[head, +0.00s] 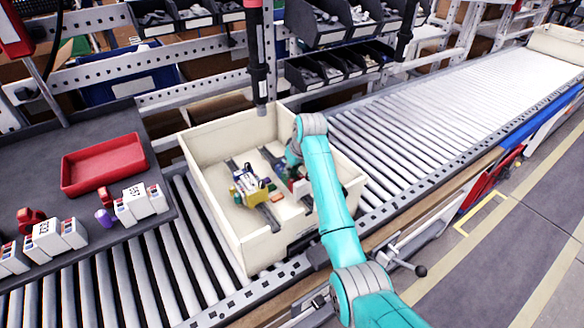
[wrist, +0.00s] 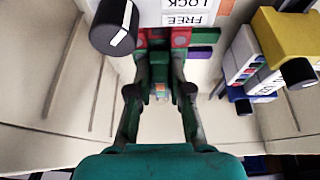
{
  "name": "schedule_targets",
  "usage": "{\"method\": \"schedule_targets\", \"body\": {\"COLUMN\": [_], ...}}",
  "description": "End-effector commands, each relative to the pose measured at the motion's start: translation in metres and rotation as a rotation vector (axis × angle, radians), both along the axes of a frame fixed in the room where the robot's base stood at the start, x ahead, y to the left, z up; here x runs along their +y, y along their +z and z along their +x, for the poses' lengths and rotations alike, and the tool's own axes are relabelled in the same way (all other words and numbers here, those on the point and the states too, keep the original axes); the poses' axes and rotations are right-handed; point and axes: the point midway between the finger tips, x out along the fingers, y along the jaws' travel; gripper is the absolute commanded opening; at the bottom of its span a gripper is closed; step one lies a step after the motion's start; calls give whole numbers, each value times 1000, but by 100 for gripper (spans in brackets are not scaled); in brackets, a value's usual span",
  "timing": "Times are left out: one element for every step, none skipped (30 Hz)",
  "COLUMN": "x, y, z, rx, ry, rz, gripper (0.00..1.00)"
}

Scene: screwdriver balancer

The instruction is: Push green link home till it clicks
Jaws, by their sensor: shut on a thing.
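In the wrist view, my gripper (wrist: 160,88) has its two dark fingers close together around a small green piece, the green link (wrist: 158,57), at the front of a red module (wrist: 180,37). The link is partly hidden between the fingertips; I cannot tell how deep it sits. A panel (wrist: 185,12) labelled LOCK and FREE rises behind, with a black knob (wrist: 115,25) bearing a white mark on its left. In the head view, my arm hides most of the gripper and the link inside the cream crate (head: 268,240).
A device with a yellow top (wrist: 288,38) stands at the right in the wrist view. A small purple block (wrist: 199,53) lies beside the red module. The crate's walls surround the work. A red tray (head: 103,165) is outside on the left bench, and a dark tool (head: 259,80) hangs above the crate.

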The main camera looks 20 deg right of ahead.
Motion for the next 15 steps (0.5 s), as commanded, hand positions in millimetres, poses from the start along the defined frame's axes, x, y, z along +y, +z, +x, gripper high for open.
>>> {"method": "schedule_targets", "body": {"x": [-1,-1,-1,-1,-1,-1,-1,-1,-1,-1,-1,-1,-1,-1,-1], "y": [-8,-8,-8,-9,-9,-9,-10,-10,-11,-12,-12,-12,-13,-13,-13], "z": [-3,-3,-4,-4,-4,-4,-4,-4,-4,-4,-4,-4,-4,-4,-4], "rx": [14,14,15,15,15,15,17,17,17,18,18,18,18,18,18], "ry": [-1,-1,-1,-1,-1,-1,0,0,0,0,0,0,0,0,0], "rz": [-1,-1,-1,-1,-1,-1,-1,-1,-1,-1,-1,-1,-1,-1,-1], "gripper": [0,0,0,0,0,0,0,0,0,0,0,0,0,0,0]}}
